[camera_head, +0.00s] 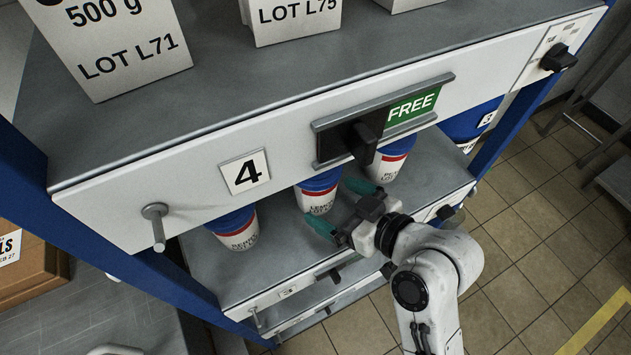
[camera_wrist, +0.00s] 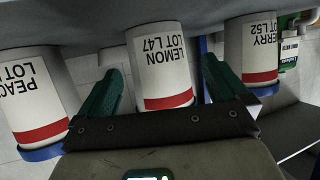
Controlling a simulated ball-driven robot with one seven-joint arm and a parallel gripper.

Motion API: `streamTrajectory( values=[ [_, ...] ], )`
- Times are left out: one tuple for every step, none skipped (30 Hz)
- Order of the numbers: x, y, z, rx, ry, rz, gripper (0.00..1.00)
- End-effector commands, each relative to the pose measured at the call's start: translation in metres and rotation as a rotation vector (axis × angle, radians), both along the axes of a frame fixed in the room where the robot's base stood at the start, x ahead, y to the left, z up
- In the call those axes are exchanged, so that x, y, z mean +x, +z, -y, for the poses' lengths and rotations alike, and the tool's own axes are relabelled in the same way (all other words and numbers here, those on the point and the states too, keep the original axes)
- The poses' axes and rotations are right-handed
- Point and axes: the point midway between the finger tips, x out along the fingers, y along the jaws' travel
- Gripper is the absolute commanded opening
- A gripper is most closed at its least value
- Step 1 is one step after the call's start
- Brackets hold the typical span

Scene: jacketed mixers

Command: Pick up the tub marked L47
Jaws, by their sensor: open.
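The tub marked LEMON LOT L47 (camera_wrist: 163,72) is white with a red band, and its label reads upside down in the wrist view. In the head view the same tub (camera_head: 317,196) shows its blue lid and stands on the shelf under the panel marked 4. My gripper (camera_head: 330,202) is open in front of it. In the wrist view the green fingers of my gripper (camera_wrist: 162,67) lie on either side of the tub, with gaps visible. I cannot tell how far the fingertips reach along its sides. The panel hides part of the lid in the head view.
A BERRY LOT L52 tub (camera_wrist: 252,50) and a PEACH tub (camera_wrist: 32,95) flank it closely. In the head view they stand left (camera_head: 237,229) and right (camera_head: 392,158). The white panel (camera_head: 200,170) with a black handle (camera_head: 362,140) and FREE sign overhangs the shelf.

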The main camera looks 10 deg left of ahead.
Motion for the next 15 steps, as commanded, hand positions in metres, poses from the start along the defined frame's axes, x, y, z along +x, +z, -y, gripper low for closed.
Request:
streamTrajectory(
  values=[
    [0.003, -0.001, -0.003, -0.001, 0.001, -0.001, 1.0],
    [0.005, -0.001, -0.005, 0.0, 0.001, 0.0, 1.0],
    [0.009, -0.002, -0.008, 0.001, 0.001, -0.001, 1.0],
    [0.011, -0.004, -0.011, 0.0, 0.001, -0.002, 1.0],
    [0.014, -0.006, -0.014, 0.0, 0.002, -0.003, 1.0],
    [0.019, -0.007, -0.017, 0.001, 0.001, -0.001, 1.0],
    [0.022, -0.009, -0.02, 0.0, 0.001, -0.002, 1.0],
    [0.024, -0.012, -0.023, 0.0, 0.001, -0.002, 1.0],
    [0.027, -0.014, -0.026, -0.001, 0.001, -0.003, 1.0],
    [0.029, -0.015, -0.029, -0.001, 0.001, -0.001, 1.0],
    [0.03, -0.016, -0.03, -0.001, 0.001, -0.001, 1.0],
    [0.032, -0.018, -0.032, -0.001, 0.001, -0.002, 1.0],
    [0.032, -0.018, -0.033, -0.001, 0.0, -0.001, 1.0],
    [0.033, -0.019, -0.034, -0.001, 0.0, -0.001, 1.0],
    [0.033, -0.019, -0.034, -0.001, -0.001, 0.0, 1.0]
  ],
)
